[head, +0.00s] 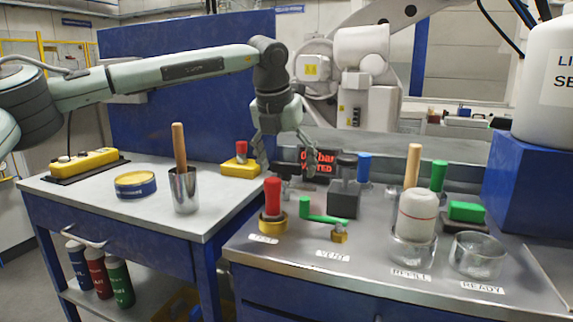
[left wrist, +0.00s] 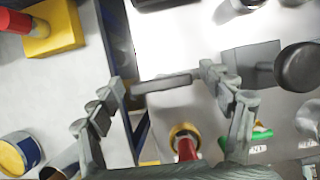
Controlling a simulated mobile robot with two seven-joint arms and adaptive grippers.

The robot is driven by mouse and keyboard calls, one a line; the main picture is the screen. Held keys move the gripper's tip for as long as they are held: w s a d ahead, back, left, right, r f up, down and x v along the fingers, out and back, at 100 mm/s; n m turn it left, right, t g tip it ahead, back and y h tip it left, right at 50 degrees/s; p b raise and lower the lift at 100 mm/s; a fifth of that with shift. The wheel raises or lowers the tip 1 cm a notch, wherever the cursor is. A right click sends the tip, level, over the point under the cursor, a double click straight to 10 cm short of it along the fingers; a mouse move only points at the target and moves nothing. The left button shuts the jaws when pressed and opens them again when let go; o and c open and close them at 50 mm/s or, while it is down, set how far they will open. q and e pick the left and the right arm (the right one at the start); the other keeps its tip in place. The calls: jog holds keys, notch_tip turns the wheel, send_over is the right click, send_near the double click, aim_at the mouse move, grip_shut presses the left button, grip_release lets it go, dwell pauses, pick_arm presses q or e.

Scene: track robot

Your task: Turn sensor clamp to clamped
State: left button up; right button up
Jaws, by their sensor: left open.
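My left gripper (head: 286,158) is open and points down over the back left part of the steel bench (head: 272,255). It also shows in the left wrist view (left wrist: 162,76). There a grey bar (left wrist: 162,82), which may be the sensor clamp's lever, appears between the spread fingertips; I cannot tell whether they touch it. A grey block (head: 344,200) with a dark round knob (head: 347,159) stands right of the gripper, and the knob also shows in the left wrist view (left wrist: 300,67). The clamp's position is unclear, partly hidden behind the fingers. My right gripper is out of view.
A red-handled valve (head: 273,197) and a green lever (head: 322,217) stand in front of the gripper. A display (head: 319,161) with red text is behind it. A metal cup (head: 184,190) stands left.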

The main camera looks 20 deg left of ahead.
pick_arm(q)
jog(key=shift+c, duration=0.6)
jog(key=c, duration=1)
jog(key=shift+c, duration=0.2)
